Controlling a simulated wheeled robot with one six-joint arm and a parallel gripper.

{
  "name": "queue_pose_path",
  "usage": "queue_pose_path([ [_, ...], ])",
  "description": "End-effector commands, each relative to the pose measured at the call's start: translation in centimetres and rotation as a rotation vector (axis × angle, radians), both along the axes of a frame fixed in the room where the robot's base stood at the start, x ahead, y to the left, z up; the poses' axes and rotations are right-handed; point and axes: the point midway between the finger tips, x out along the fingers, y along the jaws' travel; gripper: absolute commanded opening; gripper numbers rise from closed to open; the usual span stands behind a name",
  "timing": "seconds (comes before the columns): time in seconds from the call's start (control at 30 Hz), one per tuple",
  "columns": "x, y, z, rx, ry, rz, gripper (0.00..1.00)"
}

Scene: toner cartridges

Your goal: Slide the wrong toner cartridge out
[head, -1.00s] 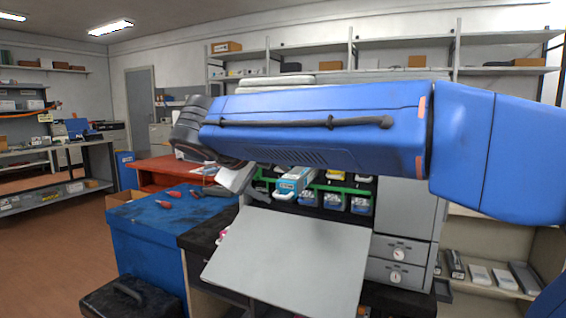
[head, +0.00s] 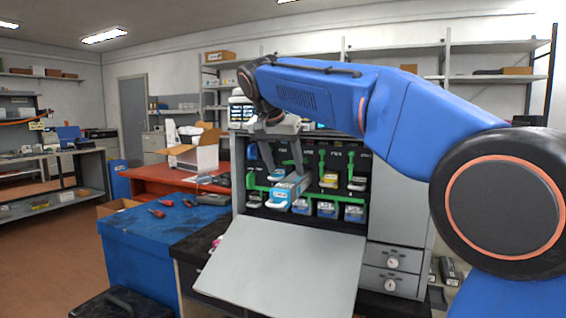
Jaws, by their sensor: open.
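A blue-and-white toner cartridge (head: 289,190) juts forward from the grey printer's (head: 402,205) open front, its pale handle end (head: 276,204) toward me. My gripper (head: 285,174) points down over the cartridge, its two fingers apart. The fingers appear to be on either side of the cartridge's upper part; I cannot tell whether they touch it. Other cartridges sit in the dark bays to the right, one with a yellow label (head: 357,183). Green levers (head: 350,165) stand above these bays. Blue-fronted cartridges (head: 327,209) line the bottom row.
The printer's grey front flap (head: 285,262) hangs open toward me. A blue-topped cabinet (head: 150,245) with red-handled tools stands to the left. A red bench (head: 150,180) with an open carton (head: 195,150) is behind it. Shelving lines the back wall.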

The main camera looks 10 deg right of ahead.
Motion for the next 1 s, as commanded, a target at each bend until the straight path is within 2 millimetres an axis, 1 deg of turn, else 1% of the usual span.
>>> queue_pose_path([
  [0.2,1.0,-0.8,-2.4,-0.002,0.002,0.001,0.60],
  [0.53,2.5,-1.9,-5.6,-0.002,0.003,0.002,0.60],
  [0.73,3.0,-2.3,-6.8,-0.002,0.001,0.002,0.60],
  [1.0,3.2,-2.4,-7.1,-0.002,0.001,0.002,0.60],
])
